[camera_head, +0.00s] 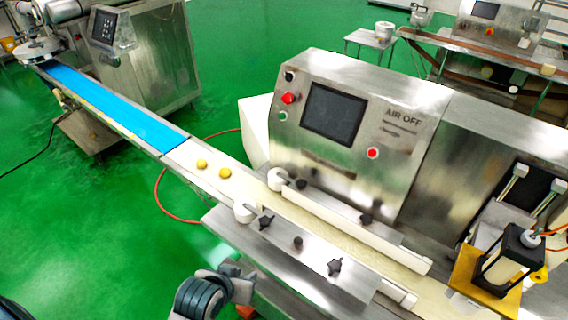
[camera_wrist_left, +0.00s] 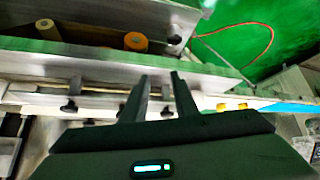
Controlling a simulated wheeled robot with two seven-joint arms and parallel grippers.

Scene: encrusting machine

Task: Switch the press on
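The steel machine (camera_head: 360,100) stands at the centre of the head view. Its front has a dark screen (camera_head: 334,113), a red button (camera_head: 289,98) at upper left, a green button (camera_head: 283,116) below that, and another red button (camera_head: 372,153) under the words AIR OFF. My left gripper (camera_head: 241,284) is at the bottom, in front of the conveyor and well apart from these buttons. In the left wrist view its two black fingers (camera_wrist_left: 160,80) are spread with nothing between them. An orange round-ended cylinder (camera_wrist_left: 136,41) and a tan one (camera_wrist_left: 47,29) show beyond them. My right gripper is not visible.
A conveyor with a blue belt (camera_head: 110,105) runs from upper left and carries two yellow balls (camera_head: 202,163). Guide rails with black knobs (camera_head: 334,266) lie before the panel. A black-framed unit (camera_head: 508,262) stands at right. Green floor is open at left.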

